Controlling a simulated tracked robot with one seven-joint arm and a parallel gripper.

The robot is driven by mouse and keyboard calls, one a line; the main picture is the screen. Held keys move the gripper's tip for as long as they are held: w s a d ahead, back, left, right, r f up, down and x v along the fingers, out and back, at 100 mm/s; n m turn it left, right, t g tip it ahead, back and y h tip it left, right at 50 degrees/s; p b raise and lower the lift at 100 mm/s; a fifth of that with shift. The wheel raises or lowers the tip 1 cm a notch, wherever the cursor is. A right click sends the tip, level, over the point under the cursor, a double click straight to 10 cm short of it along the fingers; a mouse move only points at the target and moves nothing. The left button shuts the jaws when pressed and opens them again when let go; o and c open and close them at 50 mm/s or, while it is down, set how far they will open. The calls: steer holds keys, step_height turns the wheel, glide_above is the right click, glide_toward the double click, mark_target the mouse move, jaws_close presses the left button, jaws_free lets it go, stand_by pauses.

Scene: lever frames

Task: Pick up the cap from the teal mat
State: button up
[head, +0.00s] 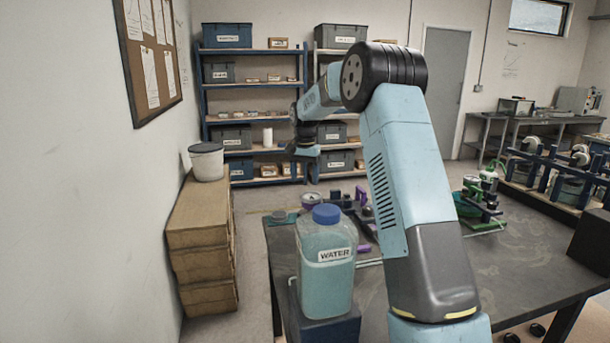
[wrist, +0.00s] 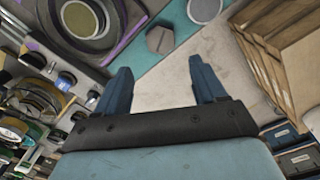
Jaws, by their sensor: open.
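My gripper (wrist: 158,64) is open, its two blue fingers apart with nothing between them. The teal mat (wrist: 183,45) lies beyond the fingertips in the wrist view; a small part of it shows at the table's far left corner in the head view (head: 291,218). A grey-brown faceted piece (wrist: 160,40) sits on the mat, ahead of the gap between the fingers and apart from them. A round grey disc with a pale rim (wrist: 205,9) lies farther off at the top edge. I cannot tell for certain which of these two is the cap.
A round gauge-like part (wrist: 78,20) with purple strips lies left of the mat. A water bottle (head: 325,275) with a blue lid stands at the near left of the table (head: 530,265). Wooden crates (head: 200,245) stand left of the table. The table's right middle is clear.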

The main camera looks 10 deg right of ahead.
step_height(320, 180, down, 13)
steer(key=shift+f, duration=0.1)
stand_by(0.5)
steer(key=c, duration=1)
